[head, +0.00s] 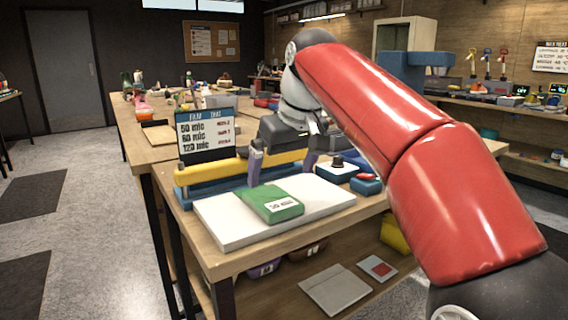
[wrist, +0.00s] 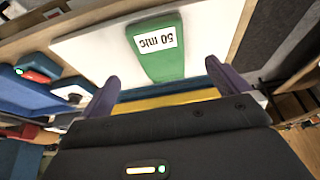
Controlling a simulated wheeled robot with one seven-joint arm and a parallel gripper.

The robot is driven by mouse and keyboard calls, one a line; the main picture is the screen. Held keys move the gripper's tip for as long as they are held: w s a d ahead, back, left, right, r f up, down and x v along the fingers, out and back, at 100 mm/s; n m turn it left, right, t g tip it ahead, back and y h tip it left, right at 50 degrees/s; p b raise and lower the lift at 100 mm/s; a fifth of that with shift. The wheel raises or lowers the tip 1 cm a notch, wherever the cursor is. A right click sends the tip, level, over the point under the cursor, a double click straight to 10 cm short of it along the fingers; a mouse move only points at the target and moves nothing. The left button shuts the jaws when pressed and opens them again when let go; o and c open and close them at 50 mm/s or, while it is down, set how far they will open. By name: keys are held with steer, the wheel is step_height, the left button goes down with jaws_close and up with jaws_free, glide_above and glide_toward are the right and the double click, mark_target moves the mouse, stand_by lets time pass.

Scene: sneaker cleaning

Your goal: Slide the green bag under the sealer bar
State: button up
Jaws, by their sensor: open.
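The green bag (head: 272,203) lies flat on a white board in the head view, its white label reading "50 mic". It also shows in the wrist view (wrist: 158,62). The sealer, with a yellow sealer bar (head: 213,171) over a blue base (head: 199,190), stands just behind the board; its yellow bar shows in the wrist view (wrist: 165,97). The bag's far end is close to the sealer; I cannot tell whether it reaches under the bar. My gripper (head: 283,165) is open and empty above the sealer, its purple fingers (wrist: 168,88) apart on either side of the bag's end.
The white board (head: 225,233) fills the front of the wooden bench. A black sign (head: 205,133) listing film settings stands behind the sealer. A blue box with a black knob (head: 340,170) and a small blue block with a red top (head: 367,184) sit right of the sealer.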

mark_target(274, 198)
steer(key=b+x, duration=0.1)
steer(key=x, duration=0.6)
steer(key=shift+w+a+f, duration=0.15)
steer(key=shift+w+f, duration=0.1)
steer(key=shift+f, duration=0.05)
steer(key=c, duration=1)
